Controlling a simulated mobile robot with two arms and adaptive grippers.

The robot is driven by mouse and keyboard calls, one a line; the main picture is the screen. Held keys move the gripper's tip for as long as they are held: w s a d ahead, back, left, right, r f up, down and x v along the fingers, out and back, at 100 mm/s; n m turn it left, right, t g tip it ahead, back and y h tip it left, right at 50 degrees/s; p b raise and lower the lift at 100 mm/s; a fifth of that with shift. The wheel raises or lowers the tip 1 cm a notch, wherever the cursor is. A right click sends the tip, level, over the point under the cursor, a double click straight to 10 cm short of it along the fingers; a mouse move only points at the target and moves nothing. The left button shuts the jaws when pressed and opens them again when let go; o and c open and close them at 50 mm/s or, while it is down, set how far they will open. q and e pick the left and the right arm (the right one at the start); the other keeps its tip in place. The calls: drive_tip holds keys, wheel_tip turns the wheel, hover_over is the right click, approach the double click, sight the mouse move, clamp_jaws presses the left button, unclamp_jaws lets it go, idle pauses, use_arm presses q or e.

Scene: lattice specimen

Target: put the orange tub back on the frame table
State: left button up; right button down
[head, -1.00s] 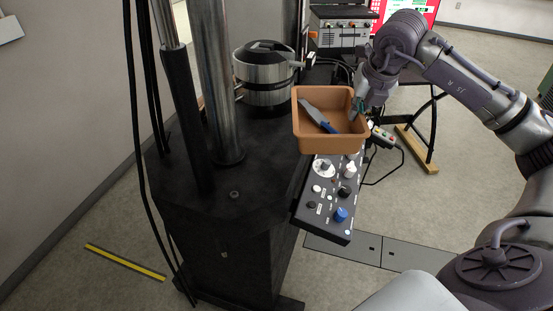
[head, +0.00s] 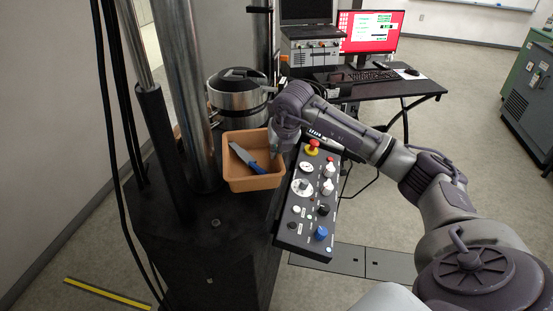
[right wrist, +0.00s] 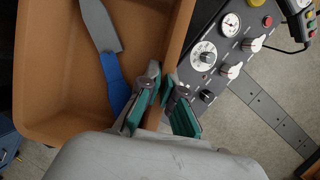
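The orange tub (head: 254,183) is over the dark frame table (head: 205,235), between the steel column and the control panel. I cannot tell whether its base touches the table top. A blue-handled scraper (head: 246,157) lies inside it and also shows in the right wrist view (right wrist: 105,40). My right gripper (head: 276,150) is at the tub's right side. In the right wrist view its teal-padded fingers (right wrist: 163,100) straddle the tub wall (right wrist: 178,40), one inside and one outside, closed on it. My left gripper is not in view.
The control panel (head: 305,205) with knobs and a red button stands right of the tub. A steel pot-like vessel (head: 240,92) is just behind it, and the steel column (head: 185,90) is to the left. A desk with a red-screened monitor (head: 369,32) is behind.

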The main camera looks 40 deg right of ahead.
sight(276, 162)
wheel_tip(276, 162, down, 3)
drive_tip(key=shift+f+p, duration=0.2)
drive_tip(key=shift+p, duration=0.45)
drive_tip(key=shift+f, duration=0.25)
drive_tip(key=shift+f, duration=0.2)
drive_tip(key=c, duration=1.3)
unclamp_jaws()
drive_tip(key=shift+r, duration=0.1)
drive_tip(key=shift+r, duration=0.25)
drive_tip(key=b+v, duration=0.2)
drive_tip(key=v, duration=0.9)
drive_tip(key=shift+s+r, duration=0.2)
drive_tip(key=shift+r, duration=0.15)
